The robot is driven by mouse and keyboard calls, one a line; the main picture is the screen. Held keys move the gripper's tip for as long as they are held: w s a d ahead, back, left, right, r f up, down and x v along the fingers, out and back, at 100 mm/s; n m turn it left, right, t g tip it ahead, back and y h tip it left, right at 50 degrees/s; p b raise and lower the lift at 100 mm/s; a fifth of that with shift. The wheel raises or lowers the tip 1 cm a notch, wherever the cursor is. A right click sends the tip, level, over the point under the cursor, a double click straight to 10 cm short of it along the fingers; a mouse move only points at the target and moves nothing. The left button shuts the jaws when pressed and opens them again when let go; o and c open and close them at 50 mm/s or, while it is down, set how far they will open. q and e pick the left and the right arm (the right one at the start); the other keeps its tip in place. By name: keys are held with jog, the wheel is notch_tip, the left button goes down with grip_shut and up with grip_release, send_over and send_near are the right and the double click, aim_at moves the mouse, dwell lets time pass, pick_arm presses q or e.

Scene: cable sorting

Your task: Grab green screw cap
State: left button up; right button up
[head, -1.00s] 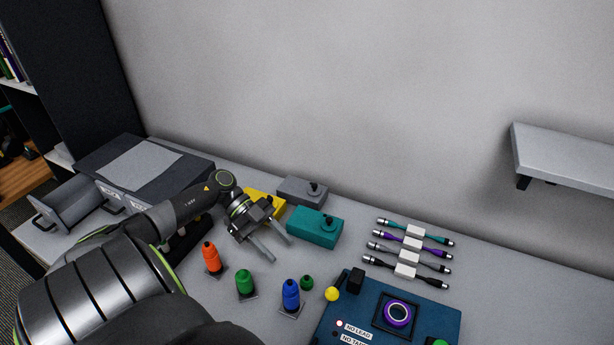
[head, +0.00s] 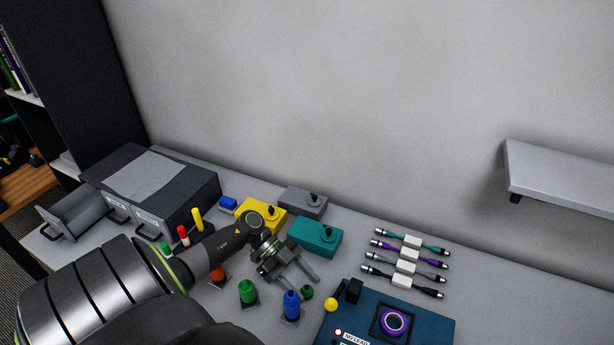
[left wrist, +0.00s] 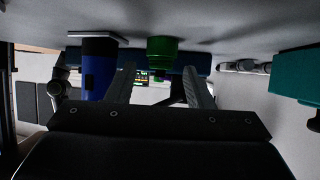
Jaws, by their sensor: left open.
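The green screw cap (head: 307,293) is small and round and lies on the table just right of the blue bottle-shaped piece (head: 291,306). My left gripper (head: 304,283) is open and empty, with its fingers pointing at the cap from just behind it in the head view. In the left wrist view the green cap (left wrist: 162,50) is ahead, between the lines of the two spread fingers (left wrist: 160,88). The blue piece (left wrist: 98,68) stands to the left there. I cannot tell whether any finger touches the cap. My right gripper is not in view.
A teal box (head: 316,238) is behind the gripper. Several cables (head: 405,268) lie beyond.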

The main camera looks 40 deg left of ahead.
pick_arm(q)
jog(key=shift+c, duration=0.5)
grip_shut()
jog(key=shift+r, duration=0.1)
